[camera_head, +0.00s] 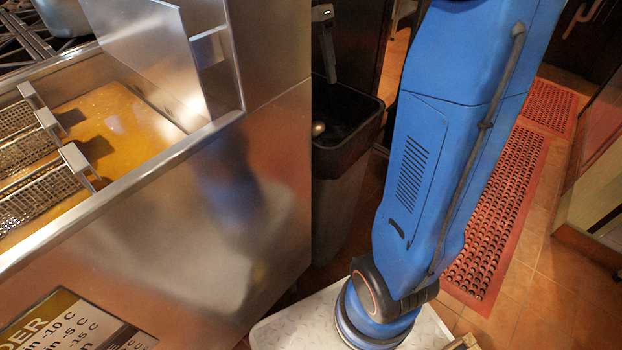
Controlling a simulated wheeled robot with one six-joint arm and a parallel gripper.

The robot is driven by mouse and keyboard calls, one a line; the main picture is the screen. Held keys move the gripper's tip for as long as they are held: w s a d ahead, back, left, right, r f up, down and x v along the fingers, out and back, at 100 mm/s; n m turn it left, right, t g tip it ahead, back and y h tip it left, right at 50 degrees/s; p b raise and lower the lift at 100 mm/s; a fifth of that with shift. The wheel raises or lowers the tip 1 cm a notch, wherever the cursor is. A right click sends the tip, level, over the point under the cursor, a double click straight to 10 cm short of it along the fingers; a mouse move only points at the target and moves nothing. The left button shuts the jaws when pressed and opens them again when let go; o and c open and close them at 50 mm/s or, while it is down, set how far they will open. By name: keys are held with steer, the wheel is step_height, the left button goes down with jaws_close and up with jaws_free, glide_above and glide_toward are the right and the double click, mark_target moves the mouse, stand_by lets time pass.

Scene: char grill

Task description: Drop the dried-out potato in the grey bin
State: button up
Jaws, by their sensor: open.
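The grey bin (340,185) stands on the floor behind the right end of the fryer. Its dark open top faces up, and the fryer's side hides its left part. A small rounded brownish thing (318,129) shows at the left of the bin's opening, partly cut off by the fryer edge. It may be the potato, but it is too small and dark to be sure. My blue arm rises from its base just right of the bin and leaves the picture at the top. My gripper is out of view.
The steel fryer (230,230) fills the left, with wire baskets (40,195) over its oil (115,130). A dark upright fixture (328,50) stands behind the bin. Red perforated mats (500,200) lie on the tiled floor at right, beside a cabinet (600,190).

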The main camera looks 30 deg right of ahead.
steer(key=v, duration=1.1)
steer(key=shift+r, duration=0.25)
steer(key=shift+w, duration=0.15)
